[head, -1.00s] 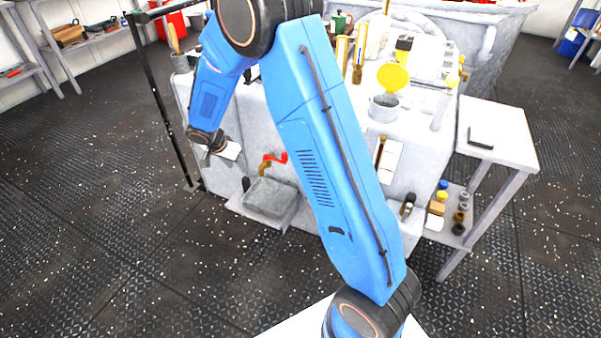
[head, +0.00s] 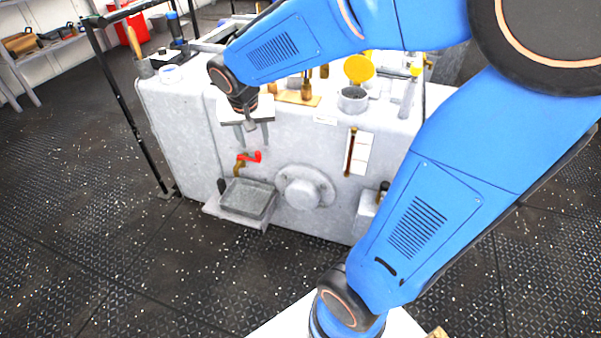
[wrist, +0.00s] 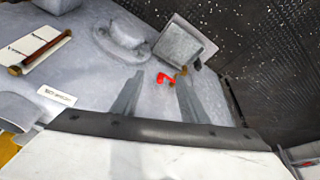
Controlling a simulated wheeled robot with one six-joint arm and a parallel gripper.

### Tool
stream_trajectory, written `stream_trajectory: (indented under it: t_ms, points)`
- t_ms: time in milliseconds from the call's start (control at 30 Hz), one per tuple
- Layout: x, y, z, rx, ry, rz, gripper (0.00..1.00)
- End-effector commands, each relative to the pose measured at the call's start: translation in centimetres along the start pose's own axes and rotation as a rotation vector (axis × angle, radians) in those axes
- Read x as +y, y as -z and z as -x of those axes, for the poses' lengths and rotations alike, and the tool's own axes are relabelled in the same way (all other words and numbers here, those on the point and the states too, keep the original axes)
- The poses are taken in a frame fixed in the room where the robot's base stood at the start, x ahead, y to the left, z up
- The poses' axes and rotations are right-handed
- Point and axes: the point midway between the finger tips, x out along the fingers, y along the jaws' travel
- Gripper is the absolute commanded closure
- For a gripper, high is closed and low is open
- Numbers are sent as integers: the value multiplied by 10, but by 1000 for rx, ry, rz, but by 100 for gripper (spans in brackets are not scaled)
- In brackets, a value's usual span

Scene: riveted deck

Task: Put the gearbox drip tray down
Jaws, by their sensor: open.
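The drip tray (head: 249,198) is a shallow grey square tray. It sits on a low ledge at the foot of the grey gearbox housing (head: 285,150), below a brass tap with a red handle (head: 249,157). The tray also shows in the wrist view (wrist: 184,50), and its inside looks empty. My gripper (head: 252,145) points down in front of the housing, above the tap and tray and apart from both. In the wrist view its two fingers (wrist: 158,100) are spread with nothing between them, and the red handle shows beyond them.
A round flanged cover (head: 303,187) juts from the housing to the tray's right. A sight gauge (head: 351,152) is further right. A black rail post (head: 130,115) stands on the left. A grey pot (head: 352,99) is on the housing top. The floor in front is clear.

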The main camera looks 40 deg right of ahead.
Motion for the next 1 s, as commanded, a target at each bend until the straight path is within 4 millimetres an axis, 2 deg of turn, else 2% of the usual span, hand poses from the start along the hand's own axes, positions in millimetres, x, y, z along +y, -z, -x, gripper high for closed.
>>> stream_trajectory:
  t_ms: [33, 200, 500, 700, 800, 1000]
  points:
    - [10, -8, 11, 4, 13, 17, 60]
    - [38, -39, 38, 9, 53, 106, 60]
    - [80, -100, 74, 35, 130, 270, 60]
    - [98, -140, 87, 62, 178, 377, 60]
    - [103, -153, 91, 73, 194, 417, 60]
    - [107, -165, 92, 83, 208, 452, 60]
